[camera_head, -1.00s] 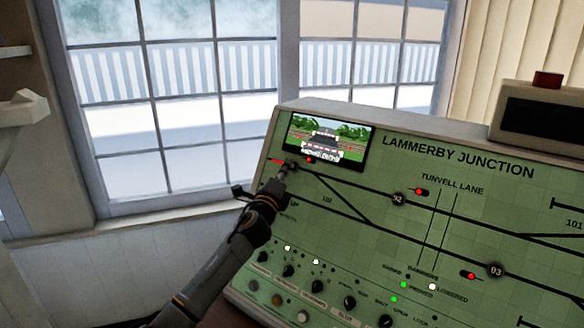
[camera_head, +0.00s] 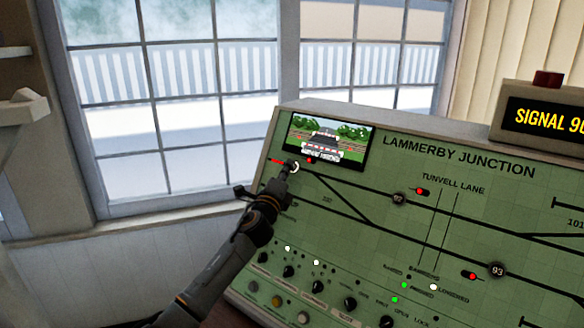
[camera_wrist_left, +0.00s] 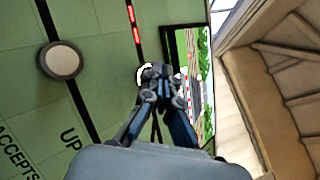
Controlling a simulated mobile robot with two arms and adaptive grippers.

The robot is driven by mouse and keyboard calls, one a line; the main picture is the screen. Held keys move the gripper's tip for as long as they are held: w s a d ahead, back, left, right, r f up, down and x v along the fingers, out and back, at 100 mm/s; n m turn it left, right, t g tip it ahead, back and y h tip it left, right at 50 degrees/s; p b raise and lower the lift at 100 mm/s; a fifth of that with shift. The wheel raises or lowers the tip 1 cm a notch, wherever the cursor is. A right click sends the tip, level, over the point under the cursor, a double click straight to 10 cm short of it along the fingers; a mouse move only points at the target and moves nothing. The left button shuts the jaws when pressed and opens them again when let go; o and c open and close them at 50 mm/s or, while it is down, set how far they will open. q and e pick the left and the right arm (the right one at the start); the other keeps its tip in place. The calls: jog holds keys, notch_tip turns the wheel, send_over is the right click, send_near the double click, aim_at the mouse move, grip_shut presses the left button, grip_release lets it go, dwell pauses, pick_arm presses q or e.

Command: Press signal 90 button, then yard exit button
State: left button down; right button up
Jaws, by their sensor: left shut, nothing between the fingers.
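The green sloping panel (camera_head: 420,190) headed LAMMERBY JUNCTION carries black track lines and buttons. At its upper left a white ring, now lit, surrounds the signal 90 button (camera_head: 295,167); the ring also shows in the left wrist view (camera_wrist_left: 142,75). My left gripper (camera_head: 287,172) is shut and empty, its tips at this button and hiding most of it; whether they touch is unclear. In the left wrist view the gripper (camera_wrist_left: 158,78) covers the ring's right part. A grey round button (camera_wrist_left: 60,60) sits on another track line nearby. No label reading yard exit is legible.
A display box (camera_head: 545,118) on the panel's top right reads SIGNAL 90 in yellow, cut off by the picture edge. Knobs (camera_head: 313,286) line the lower panel. Window (camera_head: 170,100) behind.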

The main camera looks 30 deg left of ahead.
jog(key=shift+r, duration=0.1)
pick_arm(q)
jog(key=shift+s+r+p, duration=0.35)
jog(key=shift+s+p, duration=0.3)
jog(key=shift+s, duration=0.1)
pick_arm(e)
jog(key=shift+r, duration=0.55)
jog(key=shift+r, duration=0.1)
pick_arm(q)
jog(key=s+p, duration=0.1)
jog(key=s+r+p, duration=0.1)
jog(key=s, duration=0.1)
jog(key=s+r+p, duration=0.1)
jog(key=shift+s+a+r, duration=0.2)
jog(key=shift+a, duration=0.05)
pick_arm(e)
notch_tip(320, 180, up, 3)
jog(key=shift+d+r, duration=0.1)
jog(key=shift+c, duration=0.4)
grip_shut()
